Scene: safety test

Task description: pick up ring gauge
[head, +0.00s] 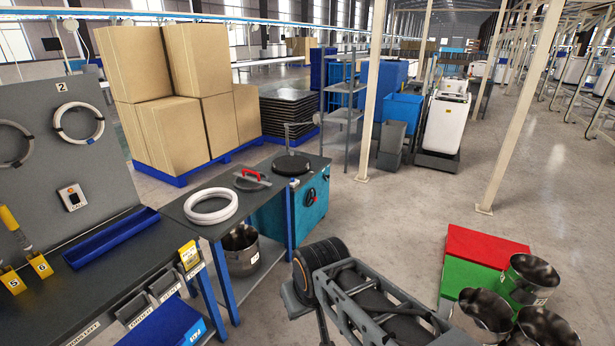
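A white ring (211,206), thick and seemingly doubled, lies flat on the dark small table (180,211) left of centre. Behind it on the same table lies a dark round piece with a red handle (252,180). I cannot tell from looks alone which of these is the ring gauge. A grey and black arm (385,312), which looks like mine, reaches in from the bottom edge, right of and nearer than the table. Its end is apart from the ring and the red-handled piece. I cannot make out the gripper's fingers or anything held.
Left stands a bench with an upright board (60,150), hanging rings (79,121) and a blue tray (111,237). A teal cabinet (290,210) adjoins the small table. Metal buckets (485,312) and red and green blocks (475,245) stand right. The floor between is open.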

